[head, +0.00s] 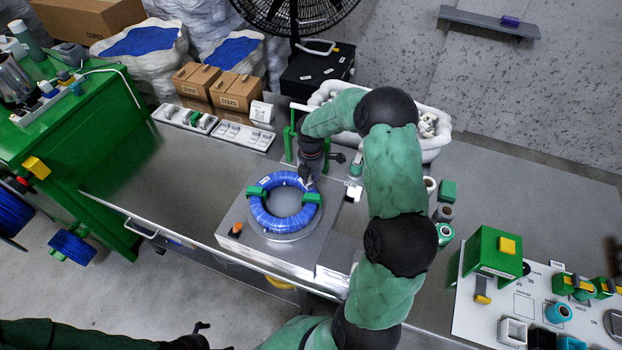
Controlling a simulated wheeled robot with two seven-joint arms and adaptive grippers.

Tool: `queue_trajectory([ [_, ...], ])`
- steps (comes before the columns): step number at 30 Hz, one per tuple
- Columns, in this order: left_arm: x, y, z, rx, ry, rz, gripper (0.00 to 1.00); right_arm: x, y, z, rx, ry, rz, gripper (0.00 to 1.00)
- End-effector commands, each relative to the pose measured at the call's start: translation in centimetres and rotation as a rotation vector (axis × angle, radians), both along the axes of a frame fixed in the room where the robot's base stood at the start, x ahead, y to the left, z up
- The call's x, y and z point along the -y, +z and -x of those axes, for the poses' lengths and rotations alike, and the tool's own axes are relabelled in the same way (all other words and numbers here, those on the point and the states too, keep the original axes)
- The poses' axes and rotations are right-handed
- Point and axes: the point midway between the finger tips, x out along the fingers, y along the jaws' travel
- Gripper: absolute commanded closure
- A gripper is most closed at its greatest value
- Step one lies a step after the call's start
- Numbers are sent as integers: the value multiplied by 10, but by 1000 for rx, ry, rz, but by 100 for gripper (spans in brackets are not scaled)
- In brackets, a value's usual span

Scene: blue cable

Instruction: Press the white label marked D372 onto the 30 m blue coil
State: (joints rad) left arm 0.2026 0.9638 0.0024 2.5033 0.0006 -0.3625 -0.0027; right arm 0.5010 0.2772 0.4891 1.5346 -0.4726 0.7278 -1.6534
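The blue coil (261,213) lies flat on a round grey plate on a raised metal block, with green clips (311,198) at its left and right sides. My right gripper (308,182) reaches down at the coil's upper right edge. Its fingertips are too small to show whether it is open or holds anything, and I cannot tell if it touches the coil. A small white piece (352,192) lies right of the coil; no marking on it is legible, so I cannot say that it is label D372. My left gripper (205,334) is at the bottom edge, away from the bench, partly cut off.
A green post (289,146) stands behind the coil. Cardboard boxes (236,92) and white trays (245,135) are at the back left. A white bin (435,146) stands behind my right arm. A green machine (492,252) is at right. The bench left of the coil is bare.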

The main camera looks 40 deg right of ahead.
Motion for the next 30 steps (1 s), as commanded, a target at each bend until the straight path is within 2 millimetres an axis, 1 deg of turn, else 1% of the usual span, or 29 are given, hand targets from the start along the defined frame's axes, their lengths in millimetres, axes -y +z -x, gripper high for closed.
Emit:
queue_trajectory([
  [4,0,0,0,0,0,0,0,0,0,0,-1,0,0,75],
  [5,0,0,0,0,0,0,0,0,0,0,0,0,0,72],
  [6,0,0,0,0,0,0,0,0,0,0,0,0,0,61],
  [7,0,0,0,0,0,0,0,0,0,0,0,0,0,53],
  [8,0,0,0,0,0,0,0,0,0,0,0,0,0,48],
  [20,0,2,0,0,0,0,0,0,2,0,0,0,0,48],
  [30,0,18,0,0,0,0,0,0,23,0,1,0,0,48],
])
